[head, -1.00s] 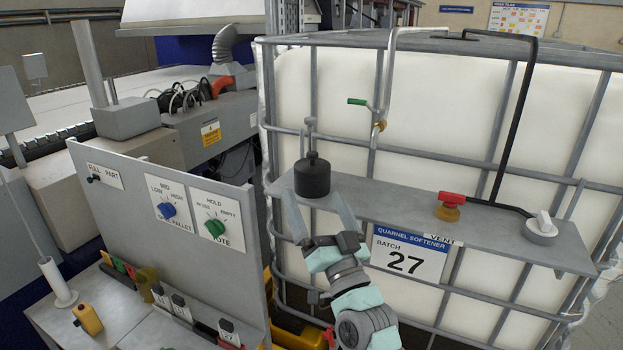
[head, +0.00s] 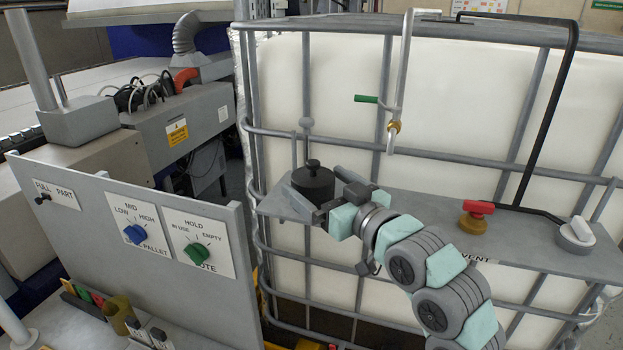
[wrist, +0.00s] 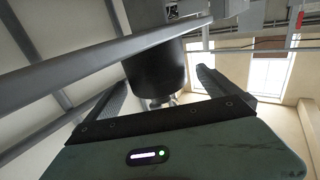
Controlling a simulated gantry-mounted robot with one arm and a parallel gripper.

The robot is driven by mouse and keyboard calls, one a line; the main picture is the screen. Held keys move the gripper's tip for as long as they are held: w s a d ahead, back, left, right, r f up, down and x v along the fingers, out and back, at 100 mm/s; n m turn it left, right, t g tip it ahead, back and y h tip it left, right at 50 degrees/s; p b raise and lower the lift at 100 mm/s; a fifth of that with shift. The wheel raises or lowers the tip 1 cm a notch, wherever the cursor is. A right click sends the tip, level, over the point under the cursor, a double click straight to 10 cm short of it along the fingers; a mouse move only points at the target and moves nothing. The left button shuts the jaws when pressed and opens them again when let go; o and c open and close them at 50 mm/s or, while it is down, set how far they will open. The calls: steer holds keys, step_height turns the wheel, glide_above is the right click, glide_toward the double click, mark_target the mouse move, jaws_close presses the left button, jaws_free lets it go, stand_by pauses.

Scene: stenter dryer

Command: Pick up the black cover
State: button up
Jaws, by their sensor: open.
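The black cover (head: 313,183) is a short dark cylinder with a small knob on top. It stands upright on the left end of the grey shelf (head: 405,208) on the front of the white tank. My gripper (head: 309,193) is open and reaches in from the right at the cover's height. In the wrist view the cover (wrist: 158,72) lies between the two spread fingers (wrist: 160,84). I cannot tell whether either finger touches it.
A grey upright rod stands just behind the cover. A green-handled pipe (head: 393,127) hangs above my wrist. A red-handled brass valve (head: 474,219) and a white-handled vent (head: 574,235) sit farther right on the shelf. A panel with knobs (head: 135,233) is at left.

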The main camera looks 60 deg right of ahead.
mark_target(304, 169)
steer(key=shift+p+x, duration=1.2)
steer(key=shift+x, duration=1.6)
steer(key=shift+s+d+f, duration=0.1)
steer(key=shift+c, duration=0.3)
